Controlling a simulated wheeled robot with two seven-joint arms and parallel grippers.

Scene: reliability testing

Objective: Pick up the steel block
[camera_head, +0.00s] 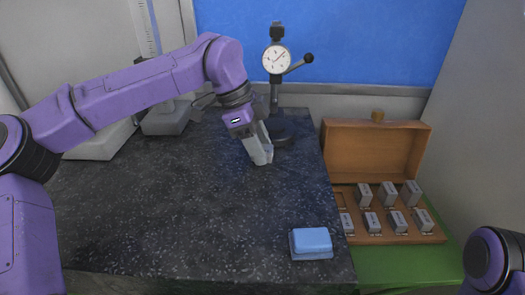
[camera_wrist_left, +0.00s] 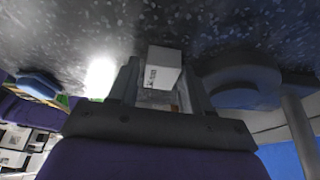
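A grey steel block (camera_wrist_left: 165,68) with small dark markings sits between the two fingers of my left gripper in the left wrist view. My left gripper (camera_wrist_left: 160,88) is shut on it, and the block's end sticks out past the fingertips. In the head view my left gripper (camera_head: 262,155) points down over the dark granite plate (camera_head: 170,215), close in front of the dial gauge stand. The block is hard to tell from the fingers there. Several more steel blocks (camera_head: 388,194) stand in the open wooden case (camera_head: 372,150) at right. My right gripper is not in view.
The dial gauge (camera_head: 276,60) stands on a dark round base (camera_head: 290,130) right by my left gripper. A light blue block-shaped item (camera_head: 311,241) lies at the plate's front right corner. A tall scale stand (camera_head: 168,118) is at the back left. The plate's middle is clear.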

